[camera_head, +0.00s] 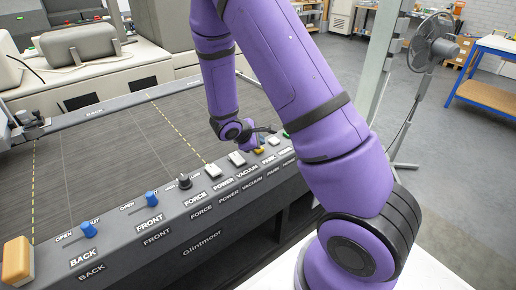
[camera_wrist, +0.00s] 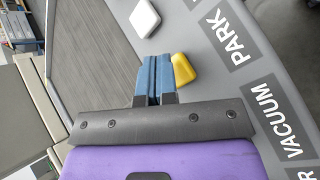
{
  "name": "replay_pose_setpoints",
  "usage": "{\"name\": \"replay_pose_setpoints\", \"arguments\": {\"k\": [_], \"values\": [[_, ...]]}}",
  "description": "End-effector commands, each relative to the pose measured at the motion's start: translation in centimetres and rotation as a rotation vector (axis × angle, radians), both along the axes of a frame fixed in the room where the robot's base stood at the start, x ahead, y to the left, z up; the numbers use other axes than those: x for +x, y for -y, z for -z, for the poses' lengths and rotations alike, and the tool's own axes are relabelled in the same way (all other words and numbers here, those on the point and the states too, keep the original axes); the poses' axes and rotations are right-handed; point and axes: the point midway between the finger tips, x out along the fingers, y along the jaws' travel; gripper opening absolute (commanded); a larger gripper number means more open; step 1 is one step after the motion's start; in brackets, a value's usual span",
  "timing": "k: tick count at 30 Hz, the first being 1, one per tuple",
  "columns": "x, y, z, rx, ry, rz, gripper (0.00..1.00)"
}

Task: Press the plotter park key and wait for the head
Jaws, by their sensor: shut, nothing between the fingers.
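The plotter's control strip (camera_head: 205,222) runs along the near edge of its dark bed (camera_head: 110,140). A yellow key (camera_head: 258,151) sits beside the PARK label; the key (camera_wrist: 183,69) and the PARK label (camera_wrist: 223,35) also show in the wrist view. My gripper (camera_head: 262,132) is low over the strip at this key, partly hidden by my arm. In the wrist view, my gripper's blue fingers (camera_wrist: 153,60) are shut and empty, just left of the yellow key. I cannot tell whether they touch it. A dark carriage-like unit (camera_head: 30,122) is at the bed's left edge.
White keys stand on both sides of the yellow one, at VACUUM (camera_head: 237,159) and farther along (camera_wrist: 145,18). A black knob (camera_head: 185,181), blue knobs (camera_head: 151,198) and an orange block (camera_head: 17,261) follow to the left. A fan (camera_head: 433,42) stands on the floor at right.

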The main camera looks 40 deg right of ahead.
Motion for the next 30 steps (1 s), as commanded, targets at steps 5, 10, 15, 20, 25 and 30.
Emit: {"name": "replay_pose_setpoints", "arguments": {"k": [5,10,15,20,25,30], "values": [[0.0,0.0,-0.8,0.000,0.001,0.001,0.00],[0.0,0.0,-0.8,0.000,0.000,0.000,0.00],[0.0,0.0,-0.9,0.000,0.001,0.001,0.00],[0.0,0.0,-2.1,0.000,0.003,0.002,0.00],[0.0,0.0,-3.6,0.000,0.003,0.001,0.00],[0.0,0.0,-5.0,0.000,0.003,0.001,0.00]]}}
